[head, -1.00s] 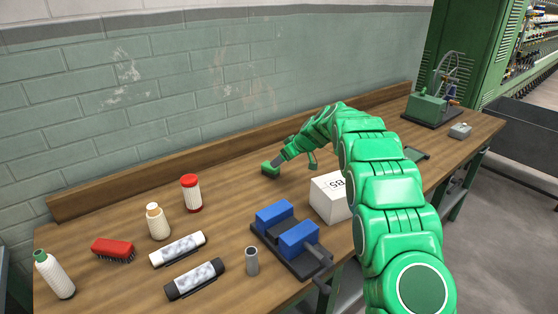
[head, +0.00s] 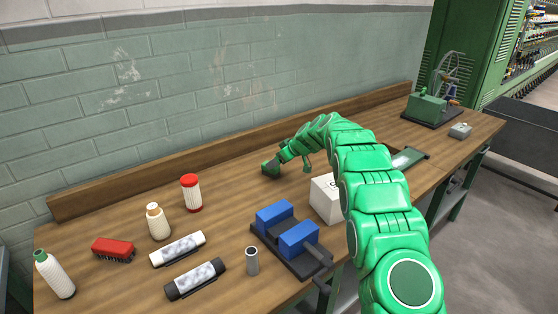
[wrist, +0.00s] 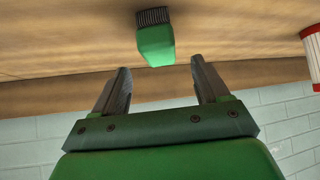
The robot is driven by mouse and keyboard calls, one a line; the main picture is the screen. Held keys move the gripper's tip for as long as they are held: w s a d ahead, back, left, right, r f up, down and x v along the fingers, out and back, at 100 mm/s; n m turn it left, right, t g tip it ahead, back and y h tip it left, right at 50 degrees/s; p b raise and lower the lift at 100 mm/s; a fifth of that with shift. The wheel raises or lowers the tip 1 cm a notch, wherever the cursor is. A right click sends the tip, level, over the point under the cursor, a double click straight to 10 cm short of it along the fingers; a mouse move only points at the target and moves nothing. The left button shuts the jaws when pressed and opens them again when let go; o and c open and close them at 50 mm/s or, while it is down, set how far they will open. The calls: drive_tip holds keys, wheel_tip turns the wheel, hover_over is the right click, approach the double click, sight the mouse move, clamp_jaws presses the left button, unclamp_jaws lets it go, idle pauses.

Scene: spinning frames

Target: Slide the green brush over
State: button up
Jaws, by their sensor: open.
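The green brush (head: 269,170) lies on the wooden workbench (head: 120,212) toward the back, near the rear ledge. It also shows in the wrist view (wrist: 156,45), with its green body toward me and dark bristles on the far side. My gripper (wrist: 161,70) is open and empty. Its two fingers point toward the brush, which sits ahead of the gap between them, apart from both fingertips. In the head view, my gripper (head: 279,161) is right beside the brush and partly covers it.
A white box (head: 325,200), partly behind my arm, and a blue vise (head: 298,238) stand nearer the front. A red-capped jar (head: 191,194), bottles, cylinders and a red brush (head: 113,248) are to the left. A green tray (head: 408,158) lies right.

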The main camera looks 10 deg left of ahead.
drive_tip(key=shift+x, duration=3.55)
drive_tip(key=shift+s, duration=0.1)
drive_tip(key=c, duration=1.1)
drive_tip(key=shift+o, duration=0.2)
drive_tip(key=shift+s+a+r, duration=0.1)
drive_tip(key=shift+s+a, duration=6.95)
